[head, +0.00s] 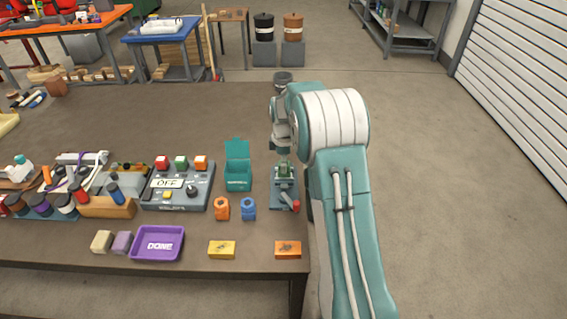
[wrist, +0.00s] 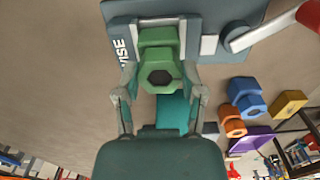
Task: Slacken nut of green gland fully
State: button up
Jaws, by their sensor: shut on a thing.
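The green gland (head: 284,168) sits in the grey-blue vise (head: 284,199) near the table's right edge. In the wrist view its green hexagonal nut (wrist: 158,77), with a dark round opening, faces the camera. The vise (wrist: 210,14) with white lettering is behind it. My gripper (wrist: 161,85) has one finger on each side of the nut and is shut on it. In the head view my gripper is small and partly merges with the vise and gland, so its finger contact is not clear there.
A teal open-lidded box (head: 238,178) stands left of the vise. Orange (head: 222,208) and blue (head: 248,208) glands stand in front of it. A control box (head: 178,188) reads OFF. A purple DONE tray (head: 158,244) and yellow (head: 222,250) and orange (head: 288,250) blocks lie near the front edge.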

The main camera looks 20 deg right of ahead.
jog(key=shift+f, duration=0.1)
dwell(0.3)
jog(key=o, duration=1.2)
jog(key=shift+c, duration=0.2)
notch_tip(320, 180, up, 12)
